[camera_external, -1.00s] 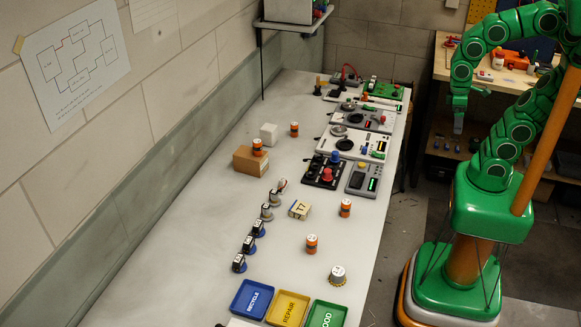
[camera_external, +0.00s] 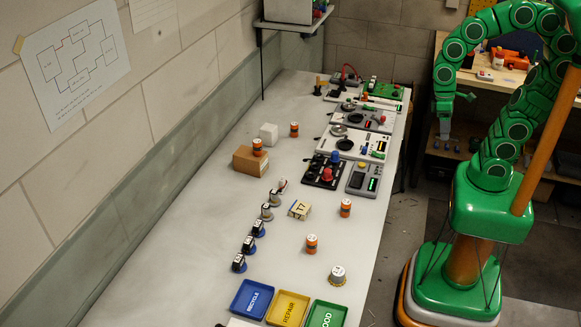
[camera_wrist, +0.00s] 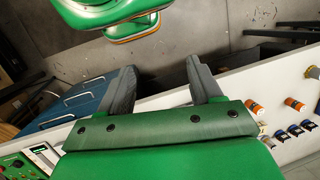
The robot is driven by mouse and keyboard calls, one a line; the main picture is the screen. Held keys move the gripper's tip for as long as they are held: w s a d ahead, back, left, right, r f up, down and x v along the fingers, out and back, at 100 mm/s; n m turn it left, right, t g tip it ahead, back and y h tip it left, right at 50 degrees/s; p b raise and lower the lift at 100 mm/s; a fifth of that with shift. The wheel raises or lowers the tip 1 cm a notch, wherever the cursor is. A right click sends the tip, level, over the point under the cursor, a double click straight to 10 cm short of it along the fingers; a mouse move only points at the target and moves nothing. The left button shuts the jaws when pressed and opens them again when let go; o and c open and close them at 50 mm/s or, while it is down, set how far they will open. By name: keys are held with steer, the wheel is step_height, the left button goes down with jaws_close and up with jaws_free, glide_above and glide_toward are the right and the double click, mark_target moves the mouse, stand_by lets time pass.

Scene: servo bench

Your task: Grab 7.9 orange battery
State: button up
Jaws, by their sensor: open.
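Several orange batteries with dark bands stand on the white bench; their labels are too small to read. One orange battery (camera_external: 294,129) is by a white cube, one (camera_external: 258,147) is on a cardboard box, one (camera_external: 345,207) is near the right edge, and one (camera_external: 311,243) is nearer the trays. Two orange batteries also show at the right of the wrist view, an upper one (camera_wrist: 295,104) and a lower one (camera_wrist: 254,107). My gripper (camera_external: 445,132) hangs right of the bench, apart from every battery. In the wrist view my gripper (camera_wrist: 162,85) is open and empty.
Blue (camera_external: 251,299), yellow (camera_external: 288,308) and green (camera_external: 326,314) trays sit at the near end. A row of small dark-and-blue parts (camera_external: 254,229) stands left of a small yellow-marked block (camera_external: 299,209). Meters and panels (camera_external: 364,178) fill the far right side. The left bench surface is clear.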

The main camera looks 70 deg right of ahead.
steer(key=w+a+f+m+g+y, duration=0.1)
steer(key=w+a+f+m+y, duration=0.2)
steer(key=w+a, duration=0.5)
steer(key=m+t+y, duration=0.2)
steer(key=m+y, duration=0.6)
steer(key=m, duration=0.5)
glide_toward(347, 201)
steer(key=x, duration=0.2)
steer(key=shift+a+f, duration=0.25)
steer(key=shift+a, duration=0.05)
steer(key=shift+x, duration=3.8)
steer(key=shift+a+r, duration=0.1)
steer(key=c, duration=1.1)
